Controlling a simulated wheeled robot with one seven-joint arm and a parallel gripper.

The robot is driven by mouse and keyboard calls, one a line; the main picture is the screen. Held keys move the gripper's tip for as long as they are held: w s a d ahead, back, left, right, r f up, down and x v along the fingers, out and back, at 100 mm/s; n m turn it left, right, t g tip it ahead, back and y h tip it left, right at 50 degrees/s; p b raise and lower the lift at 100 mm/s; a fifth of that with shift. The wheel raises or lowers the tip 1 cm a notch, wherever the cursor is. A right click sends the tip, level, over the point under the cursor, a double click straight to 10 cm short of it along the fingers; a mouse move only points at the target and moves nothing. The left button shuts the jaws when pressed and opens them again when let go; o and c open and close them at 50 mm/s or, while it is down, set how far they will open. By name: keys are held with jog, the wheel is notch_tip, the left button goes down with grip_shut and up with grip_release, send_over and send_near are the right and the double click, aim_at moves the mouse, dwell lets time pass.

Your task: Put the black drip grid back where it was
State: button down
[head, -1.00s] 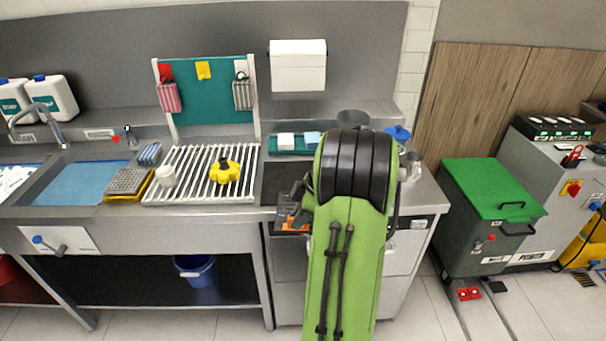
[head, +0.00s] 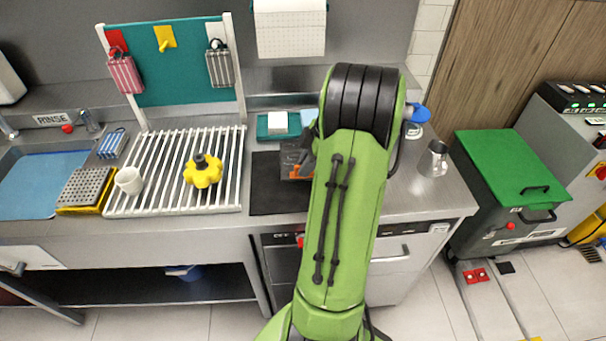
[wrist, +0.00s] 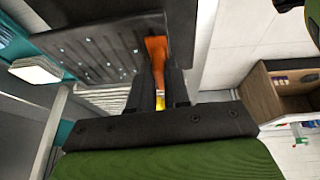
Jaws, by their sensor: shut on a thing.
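The black drip grid (wrist: 95,52) is a dark, flat plate with small holes and an orange tab (wrist: 157,47). In the wrist view it fills the upper left, tilted in the picture. My gripper (wrist: 161,75) is shut on the orange tab, with a dark finger on each side. In the head view a small part of the grid (head: 291,157) and its orange tab show left of my green arm, over or near the black mat (head: 265,192). I cannot tell whether the grid touches anything. My arm hides most of my gripper and the place behind it.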

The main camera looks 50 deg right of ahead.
aim_at(309, 177)
notch_tip(309, 177, down, 7)
jog(key=shift+r+b, duration=0.15)
jog(key=shift+b, duration=0.4)
jog(key=c, duration=1.1)
grip_release()
